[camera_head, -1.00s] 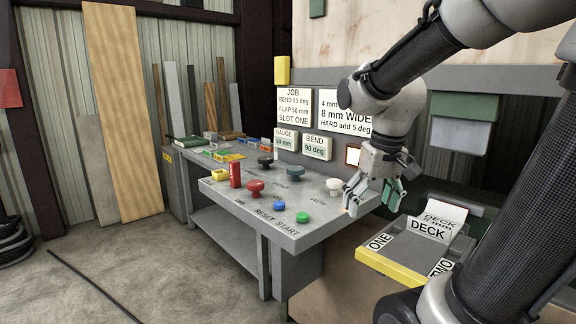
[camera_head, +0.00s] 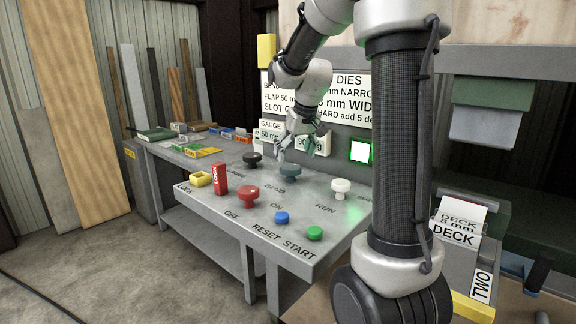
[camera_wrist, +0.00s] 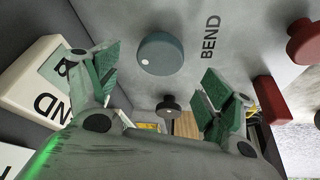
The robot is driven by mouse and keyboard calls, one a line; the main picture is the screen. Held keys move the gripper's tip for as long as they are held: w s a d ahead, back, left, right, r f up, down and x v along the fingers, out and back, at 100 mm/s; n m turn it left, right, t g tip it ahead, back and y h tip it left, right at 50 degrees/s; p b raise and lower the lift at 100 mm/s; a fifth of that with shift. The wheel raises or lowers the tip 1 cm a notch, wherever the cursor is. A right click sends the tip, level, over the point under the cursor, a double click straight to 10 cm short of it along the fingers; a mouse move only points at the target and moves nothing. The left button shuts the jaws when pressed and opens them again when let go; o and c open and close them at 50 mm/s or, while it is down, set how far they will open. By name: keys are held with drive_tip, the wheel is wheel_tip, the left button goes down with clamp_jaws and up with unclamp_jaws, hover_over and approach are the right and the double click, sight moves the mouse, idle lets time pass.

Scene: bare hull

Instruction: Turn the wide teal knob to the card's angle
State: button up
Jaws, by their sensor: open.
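The wide teal knob (camera_head: 289,172) stands on the grey console beside the printed word BEND. In the wrist view the teal knob (camera_wrist: 161,54) shows its round top with a small white dot near its rim. My gripper (camera_head: 296,155) is above the knob, its fingers pointing down. In the wrist view my gripper (camera_wrist: 158,85) is open, with green pads apart and nothing between them touching the knob. The job card (camera_head: 276,92) is partly hidden by my arm. The bend display (camera_head: 312,145) is partly covered by my gripper and its full reading is hidden.
A black knob (camera_head: 252,160), a red knob (camera_head: 248,192), a white knob (camera_head: 340,188), a red lock block (camera_head: 219,179), a blue button (camera_head: 281,217) and a green button (camera_head: 315,233) share the console. A lit green-framed panel (camera_head: 360,151) is behind. The deck (camera_head: 456,234) is at right.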

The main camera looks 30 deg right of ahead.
sight(291, 167)
drive_tip(key=x, duration=0.6)
drive_tip(key=shift+s, duration=0.1)
drive_tip(key=c, duration=1)
drive_tip(key=shift+m+h, duration=0.6)
drive_tip(key=shift+m, duration=1)
drive_tip(key=o, duration=1)
